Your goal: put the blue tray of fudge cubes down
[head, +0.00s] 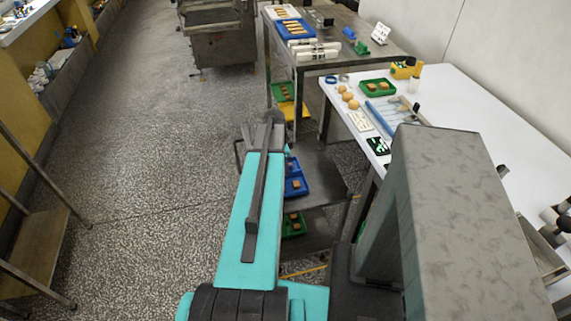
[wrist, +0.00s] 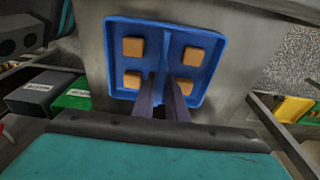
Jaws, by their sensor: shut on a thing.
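The blue tray (wrist: 207,70) fills the upper middle of the wrist view, with several brown fudge cubes (wrist: 191,53) in its compartments. My gripper (wrist: 165,92) is shut on the tray's middle part; the exact grip point is hard to see. A grey metal surface (wrist: 240,60) lies behind and below the tray. I cannot tell whether the tray touches it. In the head view the blue tray (head: 303,189) shows at the right side of my teal arm, over the grey metal shelf (head: 325,175). My arm hides part of the tray, and the fingers cannot be seen there.
A green tray with cubes (head: 292,226) sits on a lower shelf. A white table (head: 460,95) stands to the right, with another green tray (head: 377,88) and tools. A steel table (head: 345,45) behind carries another blue tray (head: 294,29).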

